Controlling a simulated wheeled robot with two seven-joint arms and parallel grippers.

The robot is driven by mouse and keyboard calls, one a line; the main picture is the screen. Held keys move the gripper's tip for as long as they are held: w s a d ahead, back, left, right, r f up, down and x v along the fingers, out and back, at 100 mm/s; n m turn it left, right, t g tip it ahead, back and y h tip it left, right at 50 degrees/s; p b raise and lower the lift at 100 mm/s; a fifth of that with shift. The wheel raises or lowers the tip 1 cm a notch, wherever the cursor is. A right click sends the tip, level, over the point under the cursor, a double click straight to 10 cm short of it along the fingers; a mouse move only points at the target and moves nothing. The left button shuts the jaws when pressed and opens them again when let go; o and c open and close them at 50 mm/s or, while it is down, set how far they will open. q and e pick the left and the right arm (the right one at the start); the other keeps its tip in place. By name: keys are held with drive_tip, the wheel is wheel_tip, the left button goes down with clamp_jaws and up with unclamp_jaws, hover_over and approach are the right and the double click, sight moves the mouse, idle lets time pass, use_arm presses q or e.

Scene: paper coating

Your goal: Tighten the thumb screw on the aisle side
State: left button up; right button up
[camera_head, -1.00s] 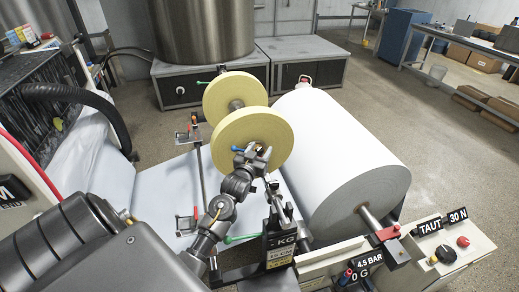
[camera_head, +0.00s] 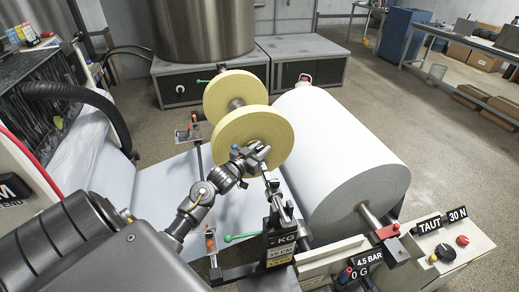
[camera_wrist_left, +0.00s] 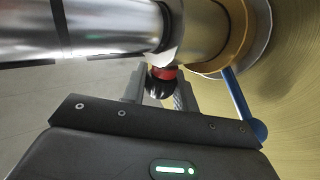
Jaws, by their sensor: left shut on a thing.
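The thumb screw (camera_wrist_left: 158,86) shows in the left wrist view as a dark knob below a red collar (camera_wrist_left: 164,73), under a metal shaft (camera_wrist_left: 90,32). My left gripper (camera_wrist_left: 157,92) has its two grey fingers either side of the knob and is shut on it. In the head view my left gripper (camera_head: 254,156) is at the near face of the front yellow roll (camera_head: 252,125). The screw itself is hidden there by the gripper. My right gripper is not in view.
A blue-tipped lever (camera_wrist_left: 243,105) stands close right of the fingers in the wrist view. The large white paper roll (camera_head: 345,155) lies right of my left gripper. A black scale post (camera_head: 280,240) and a green-tipped lever (camera_head: 238,237) stand below it.

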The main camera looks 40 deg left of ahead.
use_arm(q)
drive_tip(key=shift+m+h, duration=0.7)
drive_tip(key=shift+h, duration=0.6)
drive_tip(key=o, duration=1)
drive_tip(key=shift+c, duration=0.2)
drive_tip(key=shift+s+f, duration=0.15)
drive_tip(key=shift+s, duration=0.35)
drive_tip(key=s+a+b, duration=0.1)
drive_tip(key=s+b, duration=0.1)
drive_tip(key=s, duration=0.7)
drive_tip(key=shift+s+a+r+b, duration=0.15)
drive_tip(key=shift+s+r+b, duration=0.05)
drive_tip(key=shift+s+b, duration=0.2)
